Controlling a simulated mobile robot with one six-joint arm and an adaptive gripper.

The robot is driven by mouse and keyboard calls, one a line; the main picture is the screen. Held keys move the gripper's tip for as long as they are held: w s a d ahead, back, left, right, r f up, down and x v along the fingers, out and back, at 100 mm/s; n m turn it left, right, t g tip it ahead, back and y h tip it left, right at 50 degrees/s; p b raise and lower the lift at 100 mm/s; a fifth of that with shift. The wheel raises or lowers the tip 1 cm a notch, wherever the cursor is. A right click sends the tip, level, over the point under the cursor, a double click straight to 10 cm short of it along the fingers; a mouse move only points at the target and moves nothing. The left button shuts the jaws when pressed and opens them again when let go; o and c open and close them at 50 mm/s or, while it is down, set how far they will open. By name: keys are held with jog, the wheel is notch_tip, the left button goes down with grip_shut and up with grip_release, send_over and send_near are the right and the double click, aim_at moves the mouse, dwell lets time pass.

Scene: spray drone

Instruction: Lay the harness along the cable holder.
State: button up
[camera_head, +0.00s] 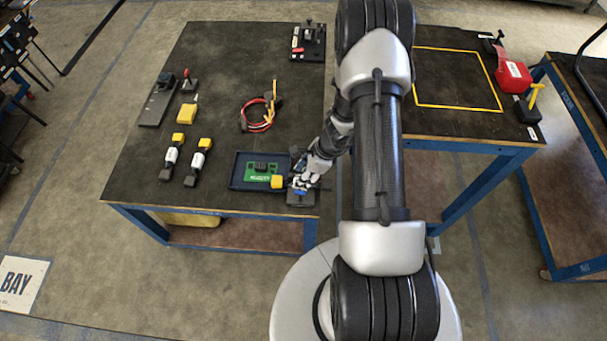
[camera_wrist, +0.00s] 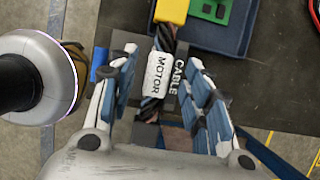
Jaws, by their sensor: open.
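The harness (camera_wrist: 158,75) is a dark cable bundle with reddish strands, a white label reading MOTOR CABLE and a yellow connector (camera_head: 277,182) at one end. My gripper (camera_wrist: 163,62) is open, with one finger on each side of the labelled part. In the head view my gripper (camera_head: 306,178) is low at the table's front edge and hides most of the harness. The dark cable holder (camera_head: 301,198) shows partly beneath my gripper. The harness lies over it; how deeply it sits, I cannot tell.
A blue tray (camera_head: 237,181) with a green circuit board (camera_head: 259,172) adjoins on the left. Two white-labelled cables (camera_head: 172,157) (camera_head: 198,161) and a red wire coil (camera_head: 258,126) lie on the table. The dark tabletop (camera_head: 225,80) has free room behind.

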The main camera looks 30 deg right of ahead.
jog(key=shift+r, duration=0.15)
jog(key=shift+r+p, duration=0.25)
jog(key=shift+p, duration=0.2)
jog(key=p+v, duration=0.5)
jog(key=v, duration=0.7)
jog(key=a+r+n, duration=0.5)
jog(key=r+n, duration=0.1)
jog(key=r, duration=0.5)
jog(key=a+r+n, duration=0.5)
jog(key=a+r, duration=0.1)
jog(key=r, duration=0.5)
jog(key=s+a+r+n+t+h, duration=0.1)
jog(key=s+a+r+n, duration=0.1)
jog(key=s+r+n, duration=0.4)
jog(key=s+a+r+n+t+h, duration=0.1)
jog(key=s+a+r+n+h, duration=0.1)
jog(key=s+r+n, duration=0.5)
jog(key=s+a, duration=0.1)
jog(key=s, duration=0.3)
jog(key=shift+r+n+h, duration=0.15)
jog(key=shift+n+h, duration=0.15)
jog(key=shift+n, duration=0.1)
